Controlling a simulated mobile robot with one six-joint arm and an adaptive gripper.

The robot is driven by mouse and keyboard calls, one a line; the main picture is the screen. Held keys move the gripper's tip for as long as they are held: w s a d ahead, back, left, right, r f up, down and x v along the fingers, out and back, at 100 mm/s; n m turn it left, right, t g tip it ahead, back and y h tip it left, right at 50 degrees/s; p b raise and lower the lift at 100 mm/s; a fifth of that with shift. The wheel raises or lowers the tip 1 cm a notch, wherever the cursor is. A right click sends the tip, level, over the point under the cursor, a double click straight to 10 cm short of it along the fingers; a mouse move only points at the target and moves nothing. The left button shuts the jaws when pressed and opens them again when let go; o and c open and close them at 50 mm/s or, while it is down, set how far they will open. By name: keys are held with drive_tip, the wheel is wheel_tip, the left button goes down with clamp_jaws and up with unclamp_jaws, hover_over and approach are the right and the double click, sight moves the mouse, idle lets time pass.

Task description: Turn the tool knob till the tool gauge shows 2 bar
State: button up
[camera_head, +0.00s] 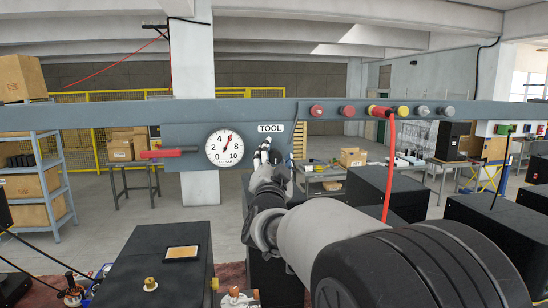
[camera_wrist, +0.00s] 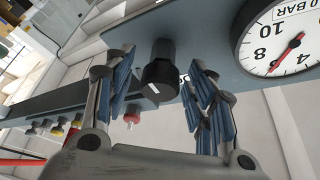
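The tool knob (camera_wrist: 160,72) is a black cylinder with a white mark on its face, on a grey panel. It shows in the wrist view between the two fingers of my gripper (camera_wrist: 163,88). The fingers stand open with gaps on both sides, apart from the knob. In the head view my gripper (camera_head: 268,158) is in front of the panel, below the TOOL label (camera_head: 270,128), and hides the knob. The tool gauge (camera_head: 225,147) is a white dial left of my gripper. Its red needle points near 6. The gauge also shows partly cut off in the wrist view (camera_wrist: 285,45).
A red handle (camera_head: 168,153) sticks out left of the gauge. Red, yellow and grey fittings (camera_head: 347,111) line the rail to the right, with a red hose (camera_head: 389,170) hanging from one. Black boxes (camera_head: 385,190) stand behind at the right, and a dark cabinet (camera_head: 150,260) at the lower left.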

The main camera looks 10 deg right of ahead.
drive_tip(key=c, duration=1)
drive_tip(key=shift+f+b, duration=0.1)
drive_tip(key=shift+b, duration=0.3)
